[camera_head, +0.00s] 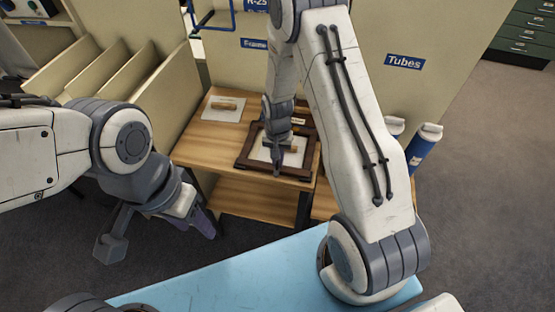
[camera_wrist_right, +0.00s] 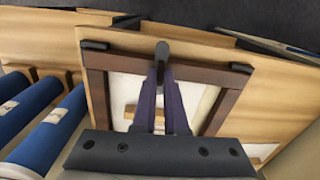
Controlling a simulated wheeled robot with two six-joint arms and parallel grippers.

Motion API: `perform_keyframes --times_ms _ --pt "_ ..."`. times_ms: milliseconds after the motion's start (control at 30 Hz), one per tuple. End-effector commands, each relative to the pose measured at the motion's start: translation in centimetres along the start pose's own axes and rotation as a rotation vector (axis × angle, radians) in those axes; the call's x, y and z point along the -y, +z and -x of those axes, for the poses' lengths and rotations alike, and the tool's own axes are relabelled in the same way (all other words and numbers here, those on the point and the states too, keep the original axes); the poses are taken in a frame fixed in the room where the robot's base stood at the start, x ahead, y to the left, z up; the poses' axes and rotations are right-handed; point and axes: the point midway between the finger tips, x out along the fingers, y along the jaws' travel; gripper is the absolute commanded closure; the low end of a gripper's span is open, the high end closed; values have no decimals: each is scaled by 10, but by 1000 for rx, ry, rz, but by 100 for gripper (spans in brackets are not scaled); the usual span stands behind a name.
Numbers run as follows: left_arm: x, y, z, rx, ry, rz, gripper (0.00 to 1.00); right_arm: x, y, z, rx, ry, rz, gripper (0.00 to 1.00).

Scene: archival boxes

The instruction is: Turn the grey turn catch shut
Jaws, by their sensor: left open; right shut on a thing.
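A dark wooden frame (camera_head: 246,161) with a pale panel and a light wooden bar lies on the wooden shelf top. It also shows in the right wrist view (camera_wrist_right: 97,91). The grey turn catch (camera_wrist_right: 162,48) is at the middle of the frame's edge in that view. My right gripper (camera_wrist_right: 163,68) is shut on the catch, its fingertips meeting at it. In the head view my right gripper (camera_head: 277,163) is over the frame's near edge and hides most of the catch. My left gripper (camera_head: 203,222) is open and empty, left of the shelf and away from the frame.
A pale panel with a wooden handle (camera_head: 224,104) lies left of the frame on the shelf top (camera_head: 205,139). Blue tubes (camera_head: 424,150) stand at the right. Upright cream dividers rise at the left. A light blue surface (camera_head: 230,275) is in front.

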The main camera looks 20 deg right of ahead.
Motion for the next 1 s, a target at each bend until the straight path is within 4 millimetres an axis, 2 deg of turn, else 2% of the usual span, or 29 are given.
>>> perform_keyframes --times_ms 233,700,800,1000 --pt "0 0 0 0 0 0 50 0 1 1 1 0 -65 100" --pt "0 0 0 0 0 0 50 0 1 1 1 0 -79 100" --pt "0 0 0 0 0 0 50 0 0 1 1 0 -79 60" --pt "0 0 -1 0 0 0 50 0 0 0 1 0 -78 60"
